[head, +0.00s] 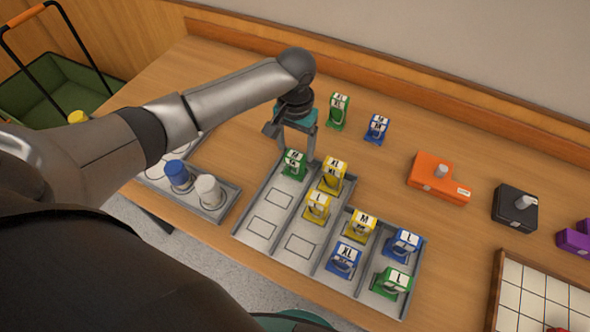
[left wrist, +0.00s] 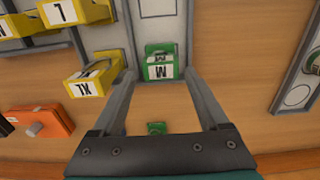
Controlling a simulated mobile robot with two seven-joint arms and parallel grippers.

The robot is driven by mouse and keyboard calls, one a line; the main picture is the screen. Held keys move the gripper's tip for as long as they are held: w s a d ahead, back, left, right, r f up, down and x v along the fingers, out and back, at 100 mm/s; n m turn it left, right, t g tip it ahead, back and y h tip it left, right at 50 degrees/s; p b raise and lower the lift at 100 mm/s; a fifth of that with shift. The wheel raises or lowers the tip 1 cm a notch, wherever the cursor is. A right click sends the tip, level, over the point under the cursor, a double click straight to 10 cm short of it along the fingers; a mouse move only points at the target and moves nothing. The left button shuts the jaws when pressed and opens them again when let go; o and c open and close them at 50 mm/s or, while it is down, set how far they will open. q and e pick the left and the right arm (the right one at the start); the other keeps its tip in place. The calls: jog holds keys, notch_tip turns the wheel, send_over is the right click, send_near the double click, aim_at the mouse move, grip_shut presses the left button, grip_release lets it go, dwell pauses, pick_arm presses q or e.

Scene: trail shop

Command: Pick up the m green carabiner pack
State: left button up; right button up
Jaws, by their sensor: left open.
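The green carabiner pack marked M (head: 294,163) stands in the far end of the leftmost lane of the grey tray (head: 240,238). In the left wrist view the same green M pack (left wrist: 161,65) lies between my gripper's fingers, near their tips. My left gripper (head: 297,152) is open and comes down over the pack, one finger on each side. In the left wrist view its left finger is close to a yellow XL pack (left wrist: 93,78), and I cannot tell whether they touch. My right gripper is not in view.
Yellow, blue and green packs fill parts of the other lanes. A green pack (head: 338,110) and a blue M pack (head: 377,128) stand behind the tray. An orange box (head: 437,180) and a black box (head: 514,208) are right. A tray with canisters (head: 208,192) is left.

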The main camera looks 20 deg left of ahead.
aim_at(295, 163)
pick_arm(q)
notch_tip(295, 163, down, 7)
jog(key=shift+b, duration=0.95)
jog(key=shift+c, duration=0.4)
grip_shut()
